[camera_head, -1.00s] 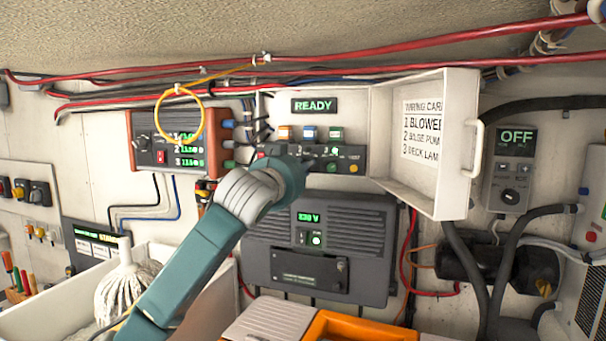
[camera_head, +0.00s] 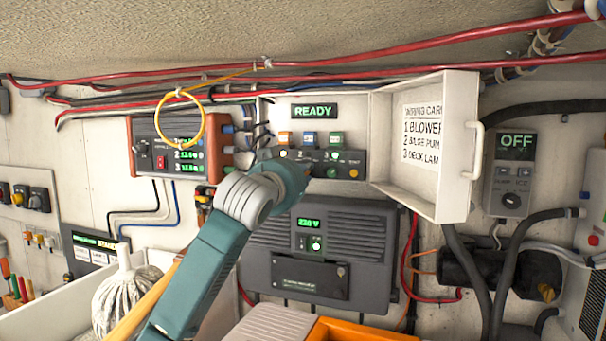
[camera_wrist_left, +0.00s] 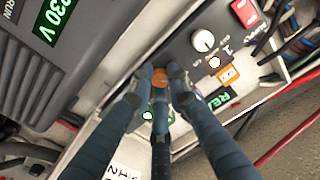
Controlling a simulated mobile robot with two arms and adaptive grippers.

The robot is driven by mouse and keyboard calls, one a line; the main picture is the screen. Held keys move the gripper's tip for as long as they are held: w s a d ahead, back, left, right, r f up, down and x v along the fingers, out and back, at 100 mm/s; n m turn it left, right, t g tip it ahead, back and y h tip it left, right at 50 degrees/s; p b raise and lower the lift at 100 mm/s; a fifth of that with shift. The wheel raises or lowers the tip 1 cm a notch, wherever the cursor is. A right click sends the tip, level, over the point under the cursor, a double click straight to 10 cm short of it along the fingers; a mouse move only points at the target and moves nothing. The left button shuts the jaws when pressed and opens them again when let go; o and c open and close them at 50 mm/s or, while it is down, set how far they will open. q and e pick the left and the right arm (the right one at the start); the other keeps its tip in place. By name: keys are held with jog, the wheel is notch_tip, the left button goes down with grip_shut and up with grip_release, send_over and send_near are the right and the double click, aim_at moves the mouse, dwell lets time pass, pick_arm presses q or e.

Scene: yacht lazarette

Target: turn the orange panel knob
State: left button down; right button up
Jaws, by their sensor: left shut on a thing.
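The orange knob (camera_wrist_left: 160,77) sits on a dark switch panel (camera_wrist_left: 190,55) and shows between my left fingers in the left wrist view. My left gripper (camera_wrist_left: 160,92) is shut on it, with the fingers close around its sides. In the head view my left gripper (camera_head: 293,176) reaches the panel (camera_head: 343,157) from the lower left. It hides the knob there. A white knob (camera_wrist_left: 203,40) and a red switch (camera_wrist_left: 246,12) show on the panel in the wrist view. My right gripper is not in view.
A green READY display (camera_head: 314,110) is above the panel. An open white cover (camera_head: 455,150) with a wiring card stands to its right. A dark 230 V unit (camera_head: 370,245) is below. An orange-ended box (camera_head: 141,147) and a yellow cable loop (camera_head: 162,122) are at the left.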

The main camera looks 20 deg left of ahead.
pick_arm(q)
jog(key=c, duration=1.9)
grip_release()
jog(key=shift+f, duration=0.3)
jog(key=shift+o, duration=1.2)
jog(key=shift+r, duration=0.15)
jog(key=s, duration=1.2)
jog(key=shift+a, duration=0.2)
